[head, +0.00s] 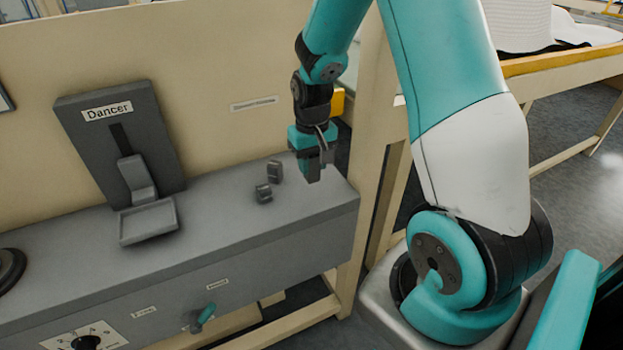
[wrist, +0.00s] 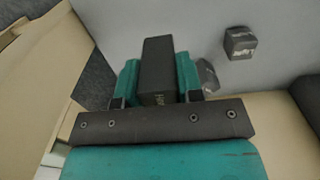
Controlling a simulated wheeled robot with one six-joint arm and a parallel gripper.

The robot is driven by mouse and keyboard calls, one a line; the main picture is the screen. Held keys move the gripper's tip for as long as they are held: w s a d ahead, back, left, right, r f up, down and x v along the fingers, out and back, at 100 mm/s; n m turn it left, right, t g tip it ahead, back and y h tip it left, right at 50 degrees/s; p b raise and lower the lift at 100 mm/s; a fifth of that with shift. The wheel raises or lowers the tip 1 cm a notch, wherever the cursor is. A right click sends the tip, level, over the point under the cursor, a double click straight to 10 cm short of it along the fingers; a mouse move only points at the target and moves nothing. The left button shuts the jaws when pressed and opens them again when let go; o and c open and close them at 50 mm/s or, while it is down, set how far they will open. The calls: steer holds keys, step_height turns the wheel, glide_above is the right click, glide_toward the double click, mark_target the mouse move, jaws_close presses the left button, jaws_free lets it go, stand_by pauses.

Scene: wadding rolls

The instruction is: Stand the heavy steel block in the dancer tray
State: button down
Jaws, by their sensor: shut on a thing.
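My gripper (head: 314,172) is above the right end of the grey bench top. In the wrist view my gripper (wrist: 158,75) is shut on a dark steel block (wrist: 158,62), which sits upright between the teal fingers and has faint lettering on its near end. In the head view the held block (head: 314,172) shows small and dark at the fingertips; whether it touches the bench I cannot tell. The dancer tray (head: 150,238) is a shallow grey tray, empty, at the foot of the upright panel labelled "Dancer" (head: 112,110), well left of my gripper.
Two smaller grey blocks (head: 264,192) (head: 275,171) stand on the bench (head: 225,220) between my gripper and the tray. A beige post (head: 368,160) rises at the bench's right end. A dark round thing (head: 10,268) lies at the far left.

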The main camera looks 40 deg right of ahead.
mark_target(312, 179)
steer(key=shift+f, duration=2.4)
steer(key=shift+f, duration=0.15)
steer(key=c, duration=0.8)
jaws_free()
